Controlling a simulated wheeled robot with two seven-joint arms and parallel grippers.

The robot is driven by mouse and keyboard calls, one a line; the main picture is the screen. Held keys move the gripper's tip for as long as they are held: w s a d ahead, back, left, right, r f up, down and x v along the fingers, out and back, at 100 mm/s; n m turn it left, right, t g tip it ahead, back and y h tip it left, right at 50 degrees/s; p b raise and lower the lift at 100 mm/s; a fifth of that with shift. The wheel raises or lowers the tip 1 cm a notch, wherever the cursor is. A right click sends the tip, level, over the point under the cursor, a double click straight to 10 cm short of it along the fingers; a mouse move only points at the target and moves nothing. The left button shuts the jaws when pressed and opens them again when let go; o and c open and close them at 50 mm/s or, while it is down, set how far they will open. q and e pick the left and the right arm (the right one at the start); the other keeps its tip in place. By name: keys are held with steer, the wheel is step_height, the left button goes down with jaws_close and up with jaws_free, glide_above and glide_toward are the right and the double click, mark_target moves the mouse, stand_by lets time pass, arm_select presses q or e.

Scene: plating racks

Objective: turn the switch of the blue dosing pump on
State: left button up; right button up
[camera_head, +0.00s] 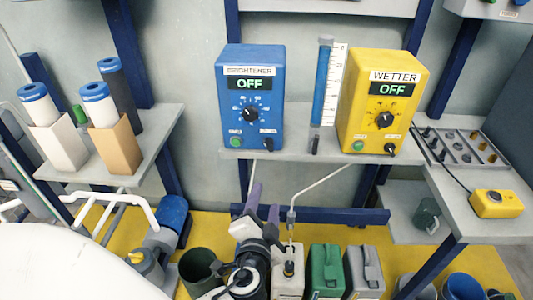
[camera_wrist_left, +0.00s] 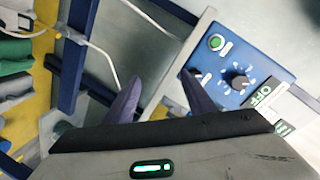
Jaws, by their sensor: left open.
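The blue dosing pump (camera_head: 251,90) stands on a grey shelf in the head view, labelled BRIGHTENER, its display reading OFF. Its front has a dark knob, a green button at lower left and a small black switch (camera_head: 268,143) at lower right. My left gripper (camera_head: 262,196) is open and empty, below the pump's front, its purple fingers pointing up. In the left wrist view the pump (camera_wrist_left: 262,68) is tilted, and one finger of my gripper (camera_wrist_left: 160,82) overlaps the panel's corner, largely hiding the switch. I cannot tell whether it touches. My right gripper is not in view.
A yellow WETTER pump (camera_head: 383,100), also reading OFF, stands right of a blue graduated tube (camera_head: 322,85). The grey shelf edge (camera_head: 310,157) runs below the pumps. Canisters (camera_head: 326,270) stand on the yellow floor. Capped cylinders (camera_head: 100,105) are at left.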

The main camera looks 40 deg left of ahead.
arm_select(q)
steer(key=t+y, duration=0.1)
steer(key=y, duration=0.1)
glide_toward(268, 148)
steer(key=p+x, duration=0.1)
steer(key=x, duration=0.7)
steer(key=shift+c, duration=0.3)
steer(key=c, duration=1)
